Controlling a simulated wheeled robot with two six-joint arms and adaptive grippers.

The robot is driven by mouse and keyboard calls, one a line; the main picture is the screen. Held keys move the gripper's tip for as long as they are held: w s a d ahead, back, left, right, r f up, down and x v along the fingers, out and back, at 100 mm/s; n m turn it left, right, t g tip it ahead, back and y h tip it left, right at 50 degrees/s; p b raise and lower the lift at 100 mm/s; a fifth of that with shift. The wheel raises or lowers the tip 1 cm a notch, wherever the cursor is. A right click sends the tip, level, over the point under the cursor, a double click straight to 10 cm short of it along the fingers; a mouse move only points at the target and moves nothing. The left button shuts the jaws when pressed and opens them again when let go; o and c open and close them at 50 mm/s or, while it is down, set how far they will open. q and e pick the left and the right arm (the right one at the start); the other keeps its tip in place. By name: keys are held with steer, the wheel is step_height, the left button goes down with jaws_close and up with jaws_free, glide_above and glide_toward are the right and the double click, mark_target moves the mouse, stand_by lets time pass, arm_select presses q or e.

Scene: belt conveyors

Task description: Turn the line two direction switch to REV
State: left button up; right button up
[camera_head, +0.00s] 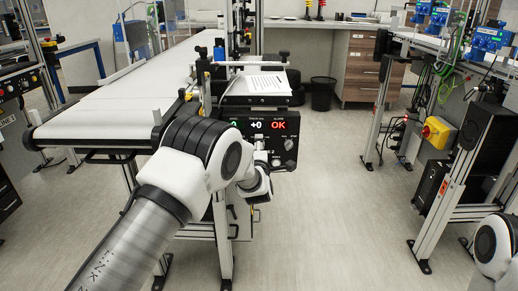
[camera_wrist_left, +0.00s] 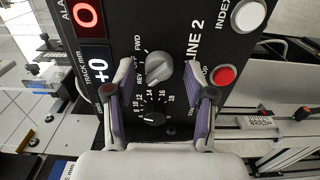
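The line two direction switch is a grey rotary knob (camera_wrist_left: 158,68) on a black control panel marked LINE 2, with FWD, OFF and REV beside it. I cannot tell surely which mark it points to. My left gripper (camera_wrist_left: 160,72) is open in the left wrist view, its two purple-padded fingers on either side of the knob, with nothing held. Whether they touch it is unclear. In the head view my left gripper (camera_head: 262,160) is in front of the panel (camera_head: 285,125) and partly hides it. My right gripper is out of view.
A dark numbered dial (camera_wrist_left: 152,119) sits just below the switch, between the fingers. A red button (camera_wrist_left: 224,76) and a white button (camera_wrist_left: 249,15) are to the right. A white conveyor (camera_head: 130,90) extends behind the panel. Clear floor lies to the right.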

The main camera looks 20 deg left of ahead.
arm_select(q)
steer(key=v, duration=1.2)
